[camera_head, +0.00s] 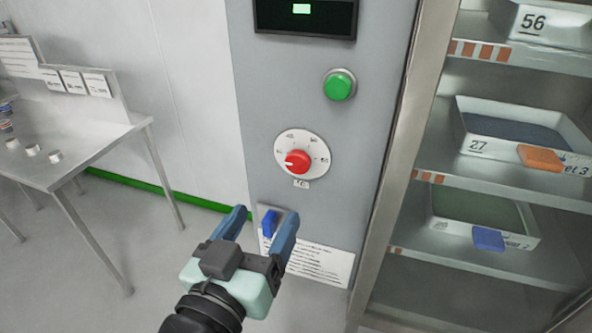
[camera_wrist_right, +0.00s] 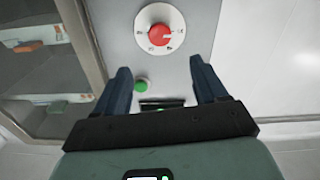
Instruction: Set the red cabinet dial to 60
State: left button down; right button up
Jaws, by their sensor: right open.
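The red dial (camera_head: 298,161) sits on a round white scale plate (camera_head: 318,144) on the grey cabinet front. Its white pointer mark points left and slightly down; the scale numbers are too small to read surely. The dial also shows in the right wrist view (camera_wrist_right: 160,36), which looks upside down. My right gripper (camera_head: 264,212) is open and empty, below the dial in the head view and apart from it. In the right wrist view my fingers (camera_wrist_right: 158,66) frame the cabinet face, with the dial beyond their tips. My left gripper is not in view.
A green button (camera_head: 339,85) and a dark display (camera_head: 304,16) are above the dial. A blue switch (camera_head: 270,223) and a text label (camera_head: 322,264) are below. An open shelf unit with trays (camera_head: 487,147) stands right; a metal table (camera_head: 88,150) stands left.

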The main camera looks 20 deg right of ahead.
aim_at(296, 164)
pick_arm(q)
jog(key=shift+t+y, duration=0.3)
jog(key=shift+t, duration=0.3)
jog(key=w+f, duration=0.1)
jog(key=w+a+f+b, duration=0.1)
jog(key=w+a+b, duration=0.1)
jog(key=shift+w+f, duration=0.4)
pick_arm(e)
jog(key=x, duration=1.3)
jog(key=shift+s, duration=0.1)
jog(key=c, duration=1.1)
